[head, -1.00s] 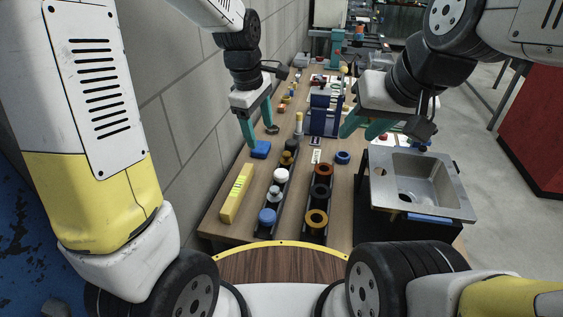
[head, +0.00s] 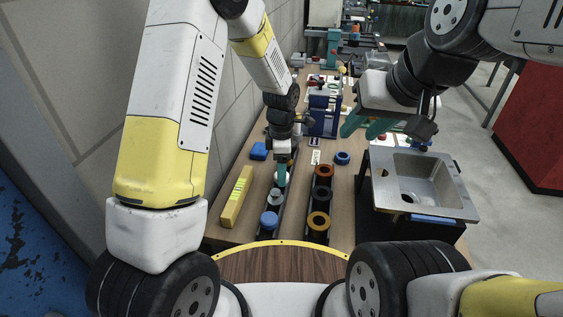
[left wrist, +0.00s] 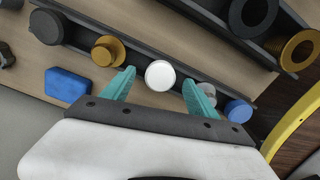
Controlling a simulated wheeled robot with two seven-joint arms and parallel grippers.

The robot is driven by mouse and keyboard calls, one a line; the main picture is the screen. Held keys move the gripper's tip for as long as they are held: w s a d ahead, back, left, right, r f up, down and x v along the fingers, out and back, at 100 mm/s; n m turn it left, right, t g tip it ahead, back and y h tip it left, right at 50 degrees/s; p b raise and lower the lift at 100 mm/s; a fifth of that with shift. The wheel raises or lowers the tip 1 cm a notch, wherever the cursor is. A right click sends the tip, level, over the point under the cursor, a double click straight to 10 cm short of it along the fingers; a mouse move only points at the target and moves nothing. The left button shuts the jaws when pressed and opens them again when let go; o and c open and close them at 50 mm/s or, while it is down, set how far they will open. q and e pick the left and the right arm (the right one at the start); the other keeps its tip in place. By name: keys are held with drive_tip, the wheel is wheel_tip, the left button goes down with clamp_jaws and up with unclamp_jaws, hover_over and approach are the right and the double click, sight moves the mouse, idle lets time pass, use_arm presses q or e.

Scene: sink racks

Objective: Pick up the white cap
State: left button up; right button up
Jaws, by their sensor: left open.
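The white cap (left wrist: 160,75) is round and stands in the dark left rack (left wrist: 210,75), between a yellow-brown cap (left wrist: 108,51) and a grey one (left wrist: 208,92). My left gripper (left wrist: 158,77) is open, with one teal fingertip on each side of the white cap and gaps still showing. In the head view my left gripper (head: 281,178) is over the left rack and mostly hides the white cap. My right gripper (head: 363,127) is open and empty, above the table left of the sink.
A blue cap (head: 269,221) is at the rack's near end. A second rack with ring-shaped parts (head: 318,221) runs alongside. A yellow box (head: 236,197) and a blue block (head: 258,151) lie to the left. The metal sink (head: 422,190) is at right.

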use_arm(q)
drive_tip(key=shift+f, duration=0.6)
drive_tip(key=c, duration=1.4)
drive_tip(key=shift+r, duration=0.1)
drive_tip(key=shift+c, duration=0.2)
